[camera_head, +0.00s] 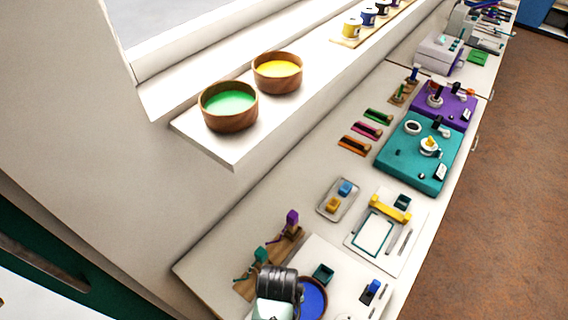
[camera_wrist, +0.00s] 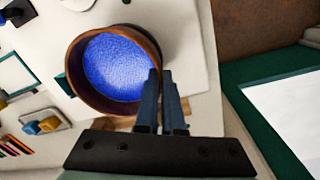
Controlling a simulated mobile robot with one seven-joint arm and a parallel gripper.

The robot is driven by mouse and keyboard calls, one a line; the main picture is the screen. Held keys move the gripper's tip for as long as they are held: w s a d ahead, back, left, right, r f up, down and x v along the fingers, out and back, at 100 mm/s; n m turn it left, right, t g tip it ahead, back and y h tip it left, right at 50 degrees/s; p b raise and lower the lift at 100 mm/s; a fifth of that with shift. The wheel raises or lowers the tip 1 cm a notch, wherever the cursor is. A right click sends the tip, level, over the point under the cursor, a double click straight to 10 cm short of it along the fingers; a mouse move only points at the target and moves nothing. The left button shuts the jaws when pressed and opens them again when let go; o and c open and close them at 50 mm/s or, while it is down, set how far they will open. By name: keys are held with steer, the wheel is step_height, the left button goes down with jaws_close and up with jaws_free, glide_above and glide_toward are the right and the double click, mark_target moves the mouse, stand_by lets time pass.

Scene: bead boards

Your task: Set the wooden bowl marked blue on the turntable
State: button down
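The wooden bowl with a blue fill (camera_wrist: 75,81) is large and close in the wrist view. In the head view its blue inside (camera_head: 313,299) shows at the bottom, partly behind my arm. My gripper (camera_wrist: 161,72) is at its right rim, with the fingers close together and the bowl wall seemingly between them. I cannot tell whether the bowl is lifted or resting on something. A round pale disc (camera_wrist: 78,3) is cut off at the top of the wrist view; I cannot tell whether it is the turntable.
Bowls with green (camera_head: 230,105) and yellow (camera_head: 277,72) fills stand on the raised ledge. A small tray with blue and yellow blocks (camera_head: 338,199), a white board with a yellow bar (camera_head: 390,207), and teal (camera_head: 420,160) and purple boards (camera_head: 455,104) line the counter.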

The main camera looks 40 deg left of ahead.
stand_by(0.5)
steer(key=c, duration=1)
jaws_free()
steer(key=shift+o, duration=0.2)
steer(key=shift+p, duration=0.3)
step_height(320, 180, up, 7)
steer(key=p, duration=0.7)
steer(key=shift+p, duration=0.35)
